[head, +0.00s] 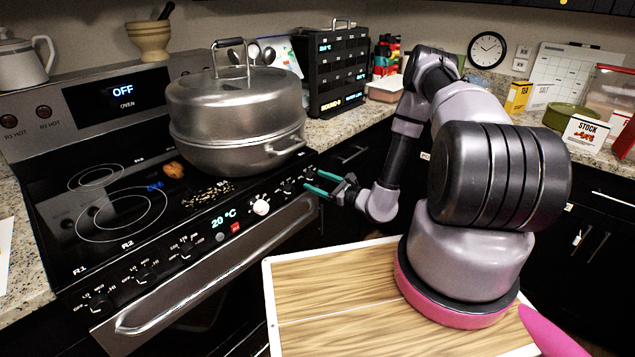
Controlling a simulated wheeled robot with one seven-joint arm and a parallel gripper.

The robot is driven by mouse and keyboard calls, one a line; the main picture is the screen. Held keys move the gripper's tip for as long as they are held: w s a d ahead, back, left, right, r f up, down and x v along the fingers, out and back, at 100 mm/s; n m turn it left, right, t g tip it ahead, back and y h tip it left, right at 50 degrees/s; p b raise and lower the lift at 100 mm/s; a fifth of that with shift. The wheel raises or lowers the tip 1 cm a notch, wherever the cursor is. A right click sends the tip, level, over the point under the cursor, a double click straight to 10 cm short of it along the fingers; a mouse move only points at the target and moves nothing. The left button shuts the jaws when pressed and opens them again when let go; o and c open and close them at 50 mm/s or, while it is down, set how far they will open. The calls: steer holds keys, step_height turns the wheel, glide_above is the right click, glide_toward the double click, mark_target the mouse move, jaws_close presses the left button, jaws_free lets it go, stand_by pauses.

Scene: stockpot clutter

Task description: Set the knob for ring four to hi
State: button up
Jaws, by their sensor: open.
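The stove's front panel (170,268) carries a row of knobs. Three dark knobs stand at left, the nearest being the left knob (100,305). A white round knob (261,207) sits right of the display. Two small dark knobs follow, a middle one (288,187) and the far right knob (309,172). Which knob belongs to ring four, and its setting, I cannot read. My gripper (316,182) has teal fingers, is open, and points left at the panel's right end, close to the far right knobs. Contact with a knob cannot be told.
A large lidded steel stockpot (235,115) covers the right rings. Loose crumbs (208,193) and a brown lump (173,170) lie on the black cooktop (60,215). An oven handle (215,277) runs below the panel. Counters with clutter stand behind and at right.

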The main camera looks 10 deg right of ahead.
steer(key=shift+w+a, duration=0.1)
steer(key=shift+w, duration=0.05)
jaws_close()
